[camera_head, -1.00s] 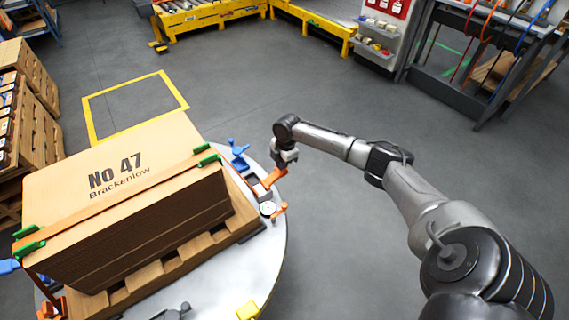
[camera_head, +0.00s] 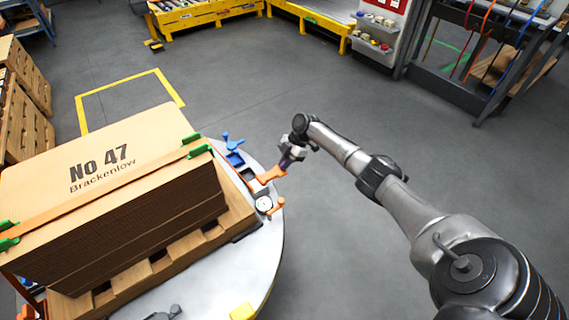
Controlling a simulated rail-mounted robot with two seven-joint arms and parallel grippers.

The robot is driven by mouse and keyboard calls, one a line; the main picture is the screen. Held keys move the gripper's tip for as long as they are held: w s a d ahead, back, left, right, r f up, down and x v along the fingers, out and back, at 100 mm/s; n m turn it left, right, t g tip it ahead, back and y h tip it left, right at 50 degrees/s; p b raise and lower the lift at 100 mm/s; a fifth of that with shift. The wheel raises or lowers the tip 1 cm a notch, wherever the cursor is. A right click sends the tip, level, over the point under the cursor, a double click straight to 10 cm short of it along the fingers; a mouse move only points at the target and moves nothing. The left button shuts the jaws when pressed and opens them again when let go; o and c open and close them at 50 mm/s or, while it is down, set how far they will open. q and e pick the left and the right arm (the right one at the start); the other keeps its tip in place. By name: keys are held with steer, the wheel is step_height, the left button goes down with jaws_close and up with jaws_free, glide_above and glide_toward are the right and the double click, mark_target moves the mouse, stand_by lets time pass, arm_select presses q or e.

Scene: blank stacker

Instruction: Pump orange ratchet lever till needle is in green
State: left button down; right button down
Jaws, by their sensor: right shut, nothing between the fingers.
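The orange ratchet lever (camera_head: 271,175) sticks out at the right edge of the round grey table (camera_head: 262,255), at the right end of the orange strap. My right gripper (camera_head: 284,163) is shut with nothing in it. Its fingertips are at or just above the lever's outer end; I cannot tell whether they touch. A round white-faced gauge (camera_head: 264,204) sits just below the lever on the table's rim; its needle and green zone are too small to read. A second small orange part (camera_head: 277,207) sits beside the gauge. My left gripper is not in view.
A strapped cardboard stack (camera_head: 110,200) marked "No 47 Brackenlow" stands on a wooden pallet (camera_head: 165,262) on the table. A blue clamp (camera_head: 233,150) lies just left of my gripper. A yellow block (camera_head: 242,311) is at the front.

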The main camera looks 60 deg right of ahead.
steer(key=shift+f, duration=0.2)
stand_by(0.3)
steer(key=shift+r, duration=0.1)
steer(key=a+p+v, duration=0.1)
steer(key=p+v, duration=0.5)
steer(key=v, duration=0.7)
steer(key=shift+d+r+p, duration=0.2)
steer(key=shift+r+p, duration=0.1)
steer(key=shift+r, duration=0.3)
steer(key=shift+w, duration=0.15)
